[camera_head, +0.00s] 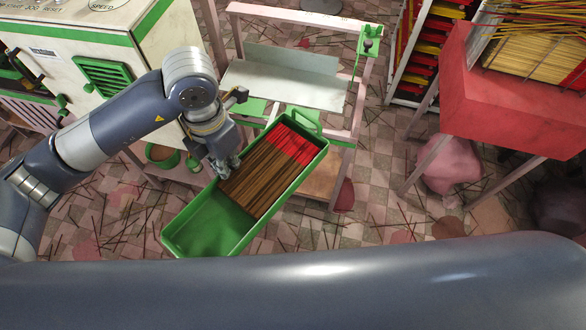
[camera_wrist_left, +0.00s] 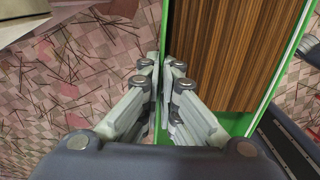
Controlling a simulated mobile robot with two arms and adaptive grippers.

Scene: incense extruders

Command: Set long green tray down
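The long green tray (camera_head: 203,222) slants from lower left to upper right in the head view. Brown incense sticks with red ends (camera_head: 265,175) fill its far part; its near end is bare. My left gripper (camera_head: 226,170) is at the tray's left long side. In the left wrist view, its fingers (camera_wrist_left: 165,65) are closed together on the green side wall (camera_wrist_left: 164,25) of the tray. The tray appears above the littered floor; its underside is hidden. My right gripper is out of view.
A pink-framed stand with a pale metal plate (camera_head: 285,84) is just beyond the tray. A cream machine with green trim (camera_head: 85,50) stands at the left. A red bin of yellow sticks (camera_head: 510,105) stands at the right. Scattered sticks cover the tiled floor (camera_head: 380,200).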

